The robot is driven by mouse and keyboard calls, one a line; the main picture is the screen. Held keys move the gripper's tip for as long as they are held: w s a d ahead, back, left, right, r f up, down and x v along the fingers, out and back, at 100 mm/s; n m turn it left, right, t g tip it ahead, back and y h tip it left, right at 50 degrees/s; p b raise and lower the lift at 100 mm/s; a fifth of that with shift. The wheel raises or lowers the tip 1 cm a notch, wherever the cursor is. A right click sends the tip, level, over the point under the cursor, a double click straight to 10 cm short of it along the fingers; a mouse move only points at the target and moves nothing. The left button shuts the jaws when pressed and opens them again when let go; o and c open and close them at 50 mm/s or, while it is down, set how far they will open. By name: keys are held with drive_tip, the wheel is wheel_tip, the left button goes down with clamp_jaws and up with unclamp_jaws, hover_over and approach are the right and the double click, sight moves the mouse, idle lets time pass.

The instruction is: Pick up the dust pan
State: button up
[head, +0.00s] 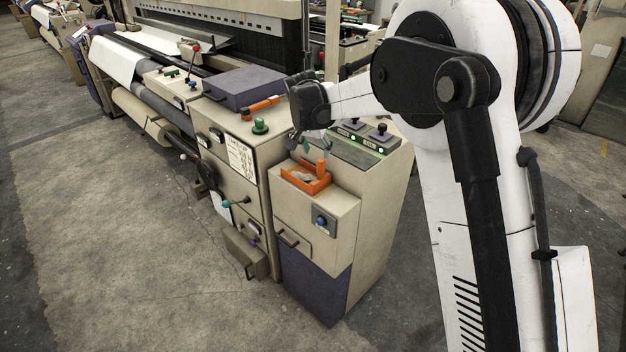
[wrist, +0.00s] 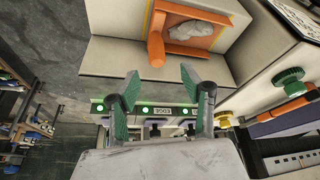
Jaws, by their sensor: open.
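The orange dust pan (head: 301,180) lies on the top ledge of the beige cabinet at the end of the loom, with its stubby handle standing toward my gripper. A grey clump rests in it. In the wrist view the dust pan (wrist: 157,20) is at the top, its round handle end pointing toward my fingers. My gripper (head: 312,146) is above and just behind the dust pan. In the wrist view my gripper (wrist: 160,82) has its two green-padded fingers spread apart with nothing between them. The handle lies a little beyond the fingertips.
A control panel with green lights (head: 367,142) sits behind the ledge. A green knob (head: 260,126) and an orange-handled tool (head: 262,104) are on the loom to the left. A purple cover (head: 240,88) lies behind them. The floor in front is clear.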

sight(321, 168)
drive_tip(key=x, duration=0.4)
drive_tip(key=shift+f, duration=0.2)
drive_tip(key=shift+s+p+x, duration=0.15)
drive_tip(key=shift+x, duration=1.2)
drive_tip(key=shift+s+p+x, duration=0.1)
drive_tip(key=shift+p+x, duration=0.05)
drive_tip(key=shift+x, duration=1.25)
drive_tip(key=shift+d, duration=0.15)
clamp_jaws()
